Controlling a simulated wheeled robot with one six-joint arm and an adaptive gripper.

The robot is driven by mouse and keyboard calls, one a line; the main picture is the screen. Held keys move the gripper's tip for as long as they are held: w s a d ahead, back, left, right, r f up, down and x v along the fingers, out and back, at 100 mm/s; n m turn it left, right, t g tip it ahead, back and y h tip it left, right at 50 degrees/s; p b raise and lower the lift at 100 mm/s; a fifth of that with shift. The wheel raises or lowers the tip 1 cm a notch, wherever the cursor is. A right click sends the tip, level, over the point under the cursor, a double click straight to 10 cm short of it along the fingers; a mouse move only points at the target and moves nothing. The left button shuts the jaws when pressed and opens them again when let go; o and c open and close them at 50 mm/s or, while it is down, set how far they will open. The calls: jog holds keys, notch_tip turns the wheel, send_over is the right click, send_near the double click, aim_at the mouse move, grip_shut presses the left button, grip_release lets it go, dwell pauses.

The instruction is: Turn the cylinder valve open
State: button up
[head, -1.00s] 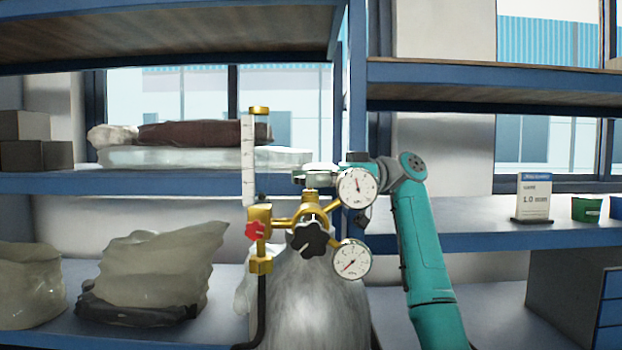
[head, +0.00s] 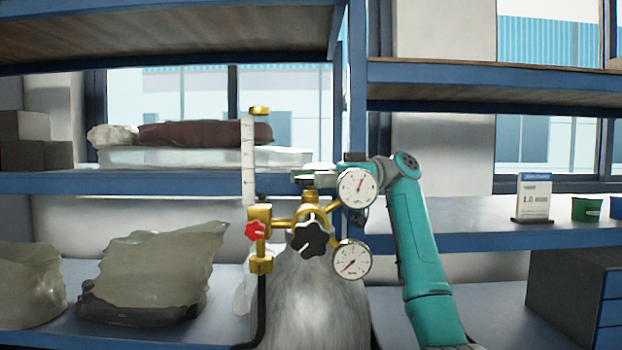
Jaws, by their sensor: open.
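The cylinder (head: 310,300) is pale grey and stands upright in the middle of the head view. The cylinder valve's pale green handwheel (head: 308,175) shows at its top, above the brass regulator (head: 285,224). The upper gauge (head: 357,188) has its needle tilted up to the right; the lower gauge (head: 351,260) needle points down to the left. My gripper (head: 343,170) is open beside the handwheel at its right, largely hidden behind the upper gauge. I cannot tell whether the fingers touch the wheel.
A black star knob (head: 310,238) and a red knob (head: 255,230) sit on the regulator, beside an upright flow tube (head: 248,165). Blue shelves hold bags (head: 150,270) at left and a sign card (head: 534,198) and green cup (head: 586,209) at right.

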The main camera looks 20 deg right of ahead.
jog(key=shift+d, duration=0.1)
jog(key=w+d, duration=0.1)
jog(key=d, duration=0.6)
jog(key=shift+w, duration=0.2)
jog(key=shift+d, duration=0.1)
